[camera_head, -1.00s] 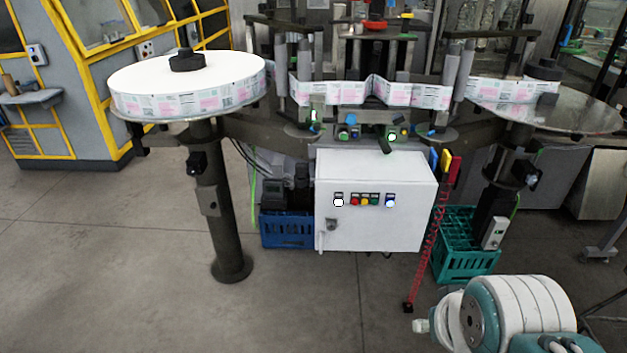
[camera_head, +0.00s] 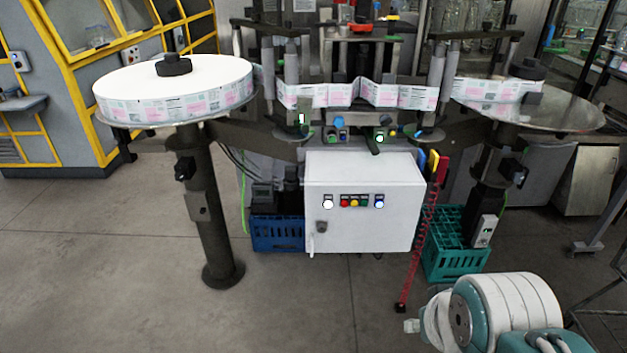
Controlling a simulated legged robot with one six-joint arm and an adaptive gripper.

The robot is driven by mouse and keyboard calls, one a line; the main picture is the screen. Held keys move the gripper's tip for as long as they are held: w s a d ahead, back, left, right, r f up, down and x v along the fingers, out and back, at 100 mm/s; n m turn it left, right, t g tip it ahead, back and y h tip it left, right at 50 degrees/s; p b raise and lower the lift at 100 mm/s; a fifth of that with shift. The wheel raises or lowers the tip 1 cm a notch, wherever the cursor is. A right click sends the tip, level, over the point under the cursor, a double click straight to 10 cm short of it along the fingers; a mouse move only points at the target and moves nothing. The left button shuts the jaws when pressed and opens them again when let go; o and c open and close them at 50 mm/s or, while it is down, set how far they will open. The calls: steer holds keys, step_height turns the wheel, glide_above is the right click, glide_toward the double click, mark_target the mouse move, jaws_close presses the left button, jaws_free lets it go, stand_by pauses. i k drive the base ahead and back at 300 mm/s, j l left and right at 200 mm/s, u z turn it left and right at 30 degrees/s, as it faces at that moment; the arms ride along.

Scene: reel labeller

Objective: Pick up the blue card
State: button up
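A narrow blue card (camera_head: 421,161) stands upright at the right side of the white control box, below the labeller's table. A yellow card (camera_head: 432,164) and a red card (camera_head: 442,169) are beside it on its right. They are small, and how they are held is not clear. My arm's white and teal joint shows at the bottom right, in front of the machine and below the cards. My gripper is outside the picture, so its opening and anything in it are hidden.
The white control box (camera_head: 364,201) hangs under the machine, with a blue crate (camera_head: 278,233) and a green crate (camera_head: 455,262) on the floor. A red coiled cable (camera_head: 416,250) hangs below the cards. A dark post (camera_head: 207,215) carries the left reel (camera_head: 172,90). Front floor is clear.

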mark_target(421, 159)
steer(key=i+l+u, duration=0.25)
steer(key=i+l, duration=0.4)
steer(key=i+l+u, duration=0.3)
steer(key=i+l, duration=0.5)
